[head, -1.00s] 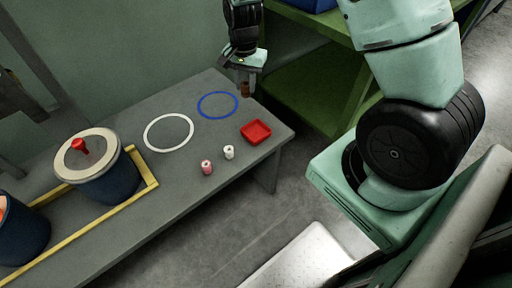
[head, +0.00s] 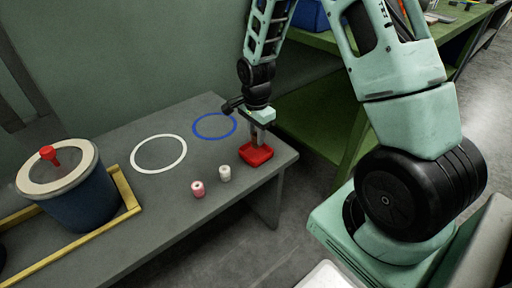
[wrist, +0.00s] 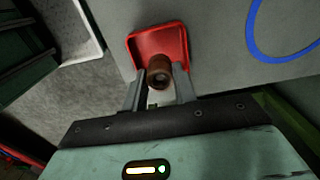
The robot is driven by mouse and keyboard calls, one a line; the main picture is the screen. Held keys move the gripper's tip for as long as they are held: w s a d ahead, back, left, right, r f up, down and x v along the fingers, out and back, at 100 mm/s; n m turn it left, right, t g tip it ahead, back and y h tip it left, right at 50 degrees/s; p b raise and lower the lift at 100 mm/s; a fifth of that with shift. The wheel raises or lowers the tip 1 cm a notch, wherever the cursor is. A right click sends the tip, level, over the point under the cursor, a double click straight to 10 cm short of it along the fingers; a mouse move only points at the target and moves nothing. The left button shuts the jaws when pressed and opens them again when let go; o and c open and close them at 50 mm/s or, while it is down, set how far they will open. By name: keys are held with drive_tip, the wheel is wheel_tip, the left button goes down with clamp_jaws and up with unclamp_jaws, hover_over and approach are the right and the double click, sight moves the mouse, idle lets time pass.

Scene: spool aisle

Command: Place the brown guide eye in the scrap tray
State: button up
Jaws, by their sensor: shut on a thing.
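The brown guide eye (wrist: 159,72) is between the fingertips of my gripper (wrist: 160,88) in the wrist view, and the gripper is shut on it. The red scrap tray (wrist: 174,37) lies behind and below it in that view. In the head view my gripper (head: 260,141) points down over the scrap tray (head: 255,157) near the table's right end. The guide eye is hidden or too small to make out there. I cannot tell whether it touches the tray floor.
A pink spool (head: 198,189) and a white spool (head: 225,173) stand left of the tray. A white ring (head: 159,153) and a blue ring (head: 214,125) mark the grey table (head: 130,225). A blue drum (head: 83,203) stands inside a yellow frame (head: 127,191) at left.

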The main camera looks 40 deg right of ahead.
drive_tip(key=shift+f+b, duration=0.5)
drive_tip(key=shift+f, duration=1.45)
drive_tip(key=shift+f, duration=0.1)
drive_tip(key=o, duration=1)
drive_tip(key=shift+c, duration=0.2)
